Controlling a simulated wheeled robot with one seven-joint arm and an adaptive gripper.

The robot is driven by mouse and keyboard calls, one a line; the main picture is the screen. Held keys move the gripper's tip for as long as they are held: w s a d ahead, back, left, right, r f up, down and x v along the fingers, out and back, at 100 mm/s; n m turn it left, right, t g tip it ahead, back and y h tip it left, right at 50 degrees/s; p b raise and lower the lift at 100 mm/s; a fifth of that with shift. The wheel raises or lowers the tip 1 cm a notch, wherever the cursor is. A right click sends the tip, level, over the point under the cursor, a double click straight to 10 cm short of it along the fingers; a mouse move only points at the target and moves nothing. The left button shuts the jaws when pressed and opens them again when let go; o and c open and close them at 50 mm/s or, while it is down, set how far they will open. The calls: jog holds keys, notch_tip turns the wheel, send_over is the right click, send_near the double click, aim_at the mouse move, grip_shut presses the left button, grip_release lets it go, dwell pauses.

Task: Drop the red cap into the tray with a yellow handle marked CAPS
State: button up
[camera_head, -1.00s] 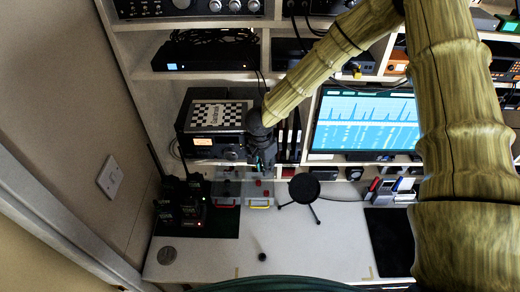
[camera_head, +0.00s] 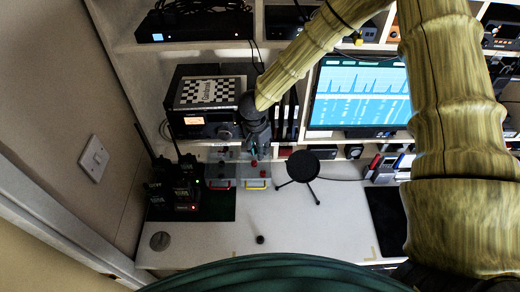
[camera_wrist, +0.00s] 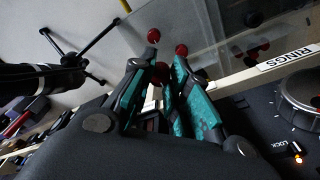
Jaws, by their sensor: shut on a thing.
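My gripper (camera_wrist: 165,68) has teal-padded fingers closed on a small dark red piece (camera_wrist: 160,72), apparently the red cap, partly hidden between them. Other red round pieces (camera_wrist: 181,50) show close by the fingertips. In the head view my gripper (camera_head: 254,152) hangs over the back of the tray with a yellow handle (camera_head: 257,185), with a red spot just below it. The yellow handle also shows at the top of the wrist view (camera_wrist: 125,5). No CAPS marking is readable. I cannot tell the height above the tray.
A tray with a red handle (camera_head: 220,184) stands left of the yellow-handled one. A black disc on a tripod (camera_head: 303,167) stands close on the right, handheld radios (camera_head: 180,190) on the left. The front desk is mostly clear.

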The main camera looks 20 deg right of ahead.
jog(key=shift+w+f, duration=0.1)
jog(key=shift+f, duration=0.3)
jog(key=shift+r, duration=0.1)
jog(key=o, duration=0.8)
jog(key=shift+c, duration=0.2)
notch_tip(320, 180, up, 12)
jog(key=a, duration=0.1)
jog(key=shift+s, duration=0.4)
jog(key=shift+a, duration=0.1)
